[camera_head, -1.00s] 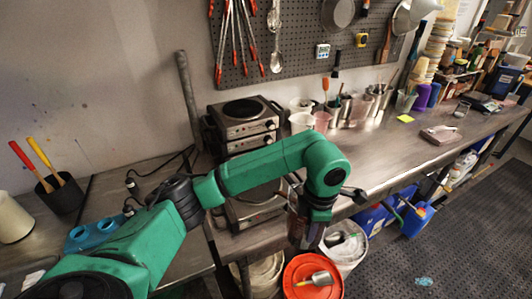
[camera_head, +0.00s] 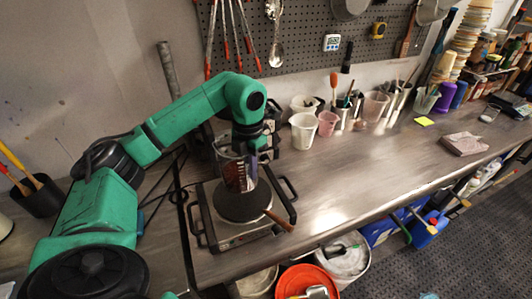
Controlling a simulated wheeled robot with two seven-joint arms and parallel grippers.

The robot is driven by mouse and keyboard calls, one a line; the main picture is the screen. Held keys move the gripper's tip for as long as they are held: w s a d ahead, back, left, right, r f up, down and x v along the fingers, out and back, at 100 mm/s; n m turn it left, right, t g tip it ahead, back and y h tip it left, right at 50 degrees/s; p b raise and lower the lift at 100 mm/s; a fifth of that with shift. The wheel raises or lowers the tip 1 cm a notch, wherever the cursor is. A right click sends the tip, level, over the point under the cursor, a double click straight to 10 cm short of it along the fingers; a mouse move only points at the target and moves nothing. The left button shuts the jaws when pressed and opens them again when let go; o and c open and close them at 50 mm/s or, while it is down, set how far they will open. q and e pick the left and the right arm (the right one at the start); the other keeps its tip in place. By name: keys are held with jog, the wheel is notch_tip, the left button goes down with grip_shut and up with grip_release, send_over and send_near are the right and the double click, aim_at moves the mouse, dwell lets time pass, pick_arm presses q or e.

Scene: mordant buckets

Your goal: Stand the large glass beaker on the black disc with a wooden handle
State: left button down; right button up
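The large glass beaker (camera_head: 232,174), clear with red marks, is upright under my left gripper (camera_head: 247,150) in the head view. The gripper appears shut on its upper part and hides some of the rim. The black disc (camera_head: 240,208) lies on a hot plate on the bench, its wooden handle (camera_head: 279,221) pointing to the lower right. The beaker's base overlaps the far part of the disc in the picture; I cannot tell whether they touch. My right gripper is not in view.
The hot plate (camera_head: 207,222) has raised side handles close around the disc. Another appliance stands behind my arm. White and pink cups (camera_head: 304,130) stand by the wall.

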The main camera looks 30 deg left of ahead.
aim_at(252, 190)
pick_arm(q)
jog(key=shift+w+a, duration=0.1)
jog(key=shift+w, duration=0.5)
jog(key=shift+w+f, duration=0.1)
jog(key=shift+f, duration=0.05)
jog(key=shift+s+f+b, duration=0.15)
jog(key=shift+s+b, duration=0.2)
jog(key=shift+s, duration=0.05)
jog(key=shift+s+f+b, duration=0.35)
jog(key=shift+f+b, duration=0.2)
jog(key=shift+b, duration=0.05)
jog(key=shift+s+f+b, duration=0.35)
jog(key=shift+f+b, duration=0.2)
jog(key=shift+b, duration=0.05)
jog(key=f+b, duration=0.1)
jog(key=w+f, duration=0.1)
jog(key=shift+f+b, duration=0.3)
jog(key=shift+b, duration=0.1)
jog(key=shift+s+r, duration=0.1)
jog(key=shift+s, duration=0.1)
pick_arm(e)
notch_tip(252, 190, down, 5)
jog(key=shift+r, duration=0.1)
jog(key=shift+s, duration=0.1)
